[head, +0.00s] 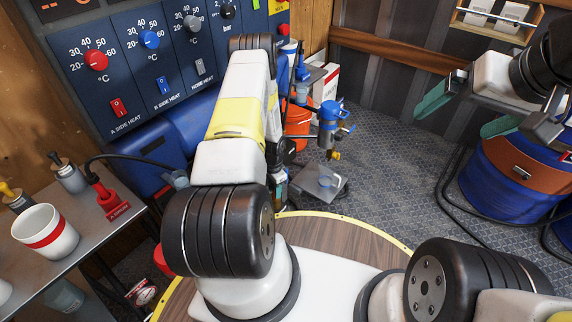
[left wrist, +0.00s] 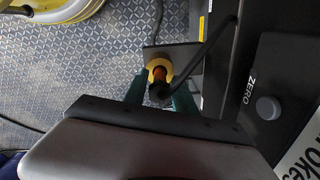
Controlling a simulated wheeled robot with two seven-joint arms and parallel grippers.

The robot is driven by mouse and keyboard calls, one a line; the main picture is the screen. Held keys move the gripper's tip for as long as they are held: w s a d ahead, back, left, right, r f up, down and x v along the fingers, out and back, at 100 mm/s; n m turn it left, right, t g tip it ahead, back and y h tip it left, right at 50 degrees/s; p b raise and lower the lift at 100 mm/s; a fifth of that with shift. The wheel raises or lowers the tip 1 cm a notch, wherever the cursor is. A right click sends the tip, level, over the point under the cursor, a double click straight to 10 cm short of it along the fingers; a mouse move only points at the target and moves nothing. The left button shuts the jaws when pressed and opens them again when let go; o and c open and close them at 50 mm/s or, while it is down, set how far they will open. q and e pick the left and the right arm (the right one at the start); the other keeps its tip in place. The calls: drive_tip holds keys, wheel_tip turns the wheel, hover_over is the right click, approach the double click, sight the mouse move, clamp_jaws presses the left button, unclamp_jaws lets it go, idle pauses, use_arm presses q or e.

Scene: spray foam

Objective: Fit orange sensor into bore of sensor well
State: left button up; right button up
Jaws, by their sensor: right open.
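In the left wrist view, the orange sensor (left wrist: 159,75), with a dark end and black cable, stands between the green fingers of my left gripper (left wrist: 160,88), which look shut on it. A yellow ring (left wrist: 153,64) shows around or just behind the sensor, by a grey plate (left wrist: 187,56). It looks like the mouth of the sensor well, but I cannot tell how deep the sensor sits in it. In the head view my left arm hides its gripper and the sensor. My right gripper (head: 472,112) is open and empty at the upper right.
A black panel marked ZERO (left wrist: 251,87) stands close right of the left gripper. A metal bench (head: 85,229) with a red-striped cup (head: 45,233) is at left, below the heat control panel (head: 130,75). Blue drums (head: 500,195) stand at right.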

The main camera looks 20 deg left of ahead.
idle(0.3)
use_arm(q)
drive_tip(key=s+d+r+n+t, duration=0.1)
drive_tip(key=d+r+n, duration=0.1)
drive_tip(key=r, duration=1.9)
drive_tip(key=s+d+r+n+t, duration=0.1)
drive_tip(key=d+r+t, duration=0.15)
drive_tip(key=r, duration=1.85)
drive_tip(key=s+d+r+n+t, duration=0.1)
drive_tip(key=s+d+r, duration=0.1)
drive_tip(key=s+r, duration=0.3)
drive_tip(key=s+d+r+n+h, duration=0.1)
drive_tip(key=s+d+r, duration=0.2)
drive_tip(key=s+r, duration=0.3)
drive_tip(key=s+d+r+n+t+h, duration=0.1)
drive_tip(key=s+d+r, duration=0.1)
drive_tip(key=s+r, duration=0.4)
drive_tip(key=shift+s+d+r+n+t, duration=0.15)
drive_tip(key=shift+s+d+n+t, duration=0.05)
drive_tip(key=shift+s, duration=0.6)
drive_tip(key=shift+s+d+r+n+t, duration=0.1)
drive_tip(key=shift+s+d+n+t, duration=0.1)
drive_tip(key=shift+s, duration=0.6)
